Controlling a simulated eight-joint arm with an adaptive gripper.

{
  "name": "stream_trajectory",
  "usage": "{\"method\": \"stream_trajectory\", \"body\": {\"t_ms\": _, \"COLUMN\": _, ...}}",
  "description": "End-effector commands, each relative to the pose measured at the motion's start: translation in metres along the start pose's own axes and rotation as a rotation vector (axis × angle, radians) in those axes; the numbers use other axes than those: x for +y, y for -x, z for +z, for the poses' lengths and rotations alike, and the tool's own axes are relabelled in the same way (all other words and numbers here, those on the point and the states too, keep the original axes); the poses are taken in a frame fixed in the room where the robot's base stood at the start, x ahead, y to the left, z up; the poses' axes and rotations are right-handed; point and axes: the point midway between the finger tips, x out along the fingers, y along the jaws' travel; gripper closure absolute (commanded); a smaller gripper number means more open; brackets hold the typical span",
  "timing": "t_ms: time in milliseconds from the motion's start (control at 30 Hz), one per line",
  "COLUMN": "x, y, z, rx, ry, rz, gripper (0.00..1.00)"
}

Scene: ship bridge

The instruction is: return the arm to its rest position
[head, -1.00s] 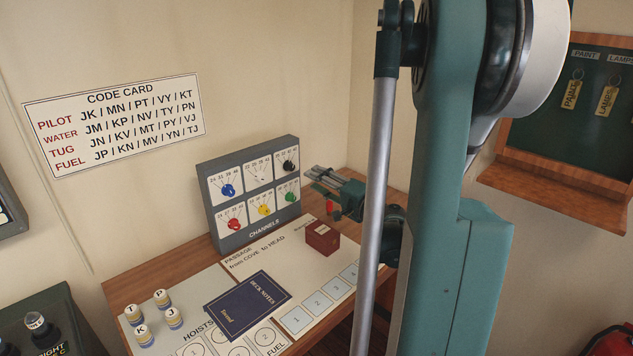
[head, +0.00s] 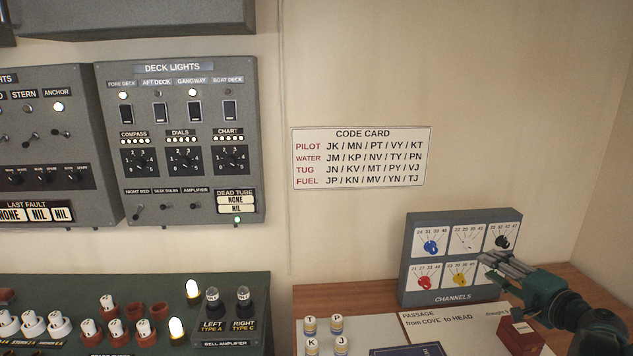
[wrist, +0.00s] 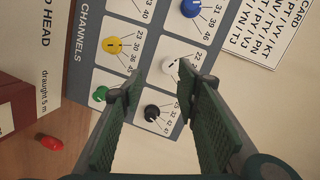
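My gripper (head: 492,268) is in front of the right part of the channels panel (head: 409,262) in the head view, hiding its lower right corner. In the wrist view its two dark green fingers (wrist: 160,112) stand apart with nothing between them. Beyond them are the panel's black knob (wrist: 151,113), white knob (wrist: 171,65), yellow knob (wrist: 112,45) and part of a green knob (wrist: 99,94). I cannot tell how far the fingertips are from the panel face.
A dark red box (head: 517,338) stands on the desk below my gripper. A small red piece (wrist: 51,143) lies near it. Lettered cylinders (head: 312,327) and a navy book (head: 405,351) are left of it. The code card (head: 361,158) hangs on the wall. The deck lights panel (head: 182,135) is further left.

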Motion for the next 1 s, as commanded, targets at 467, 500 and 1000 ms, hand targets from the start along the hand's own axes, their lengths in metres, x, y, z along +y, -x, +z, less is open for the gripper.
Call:
{"method": "stream_trajectory", "body": {"t_ms": 467, "x": -0.033, "y": -0.006, "z": 0.129, "rx": -0.192, "ry": 0.193, "rz": 0.171, "gripper": 0.68}}
{"method": "stream_trajectory", "body": {"t_ms": 500, "x": -0.035, "y": -0.004, "z": 0.140, "rx": -0.207, "ry": 0.211, "rz": 0.185, "gripper": 0.68}}
{"method": "stream_trajectory", "body": {"t_ms": 1000, "x": -0.048, "y": 0.035, "z": 0.250, "rx": -0.371, "ry": 0.454, "rz": 0.338, "gripper": 0.68}}
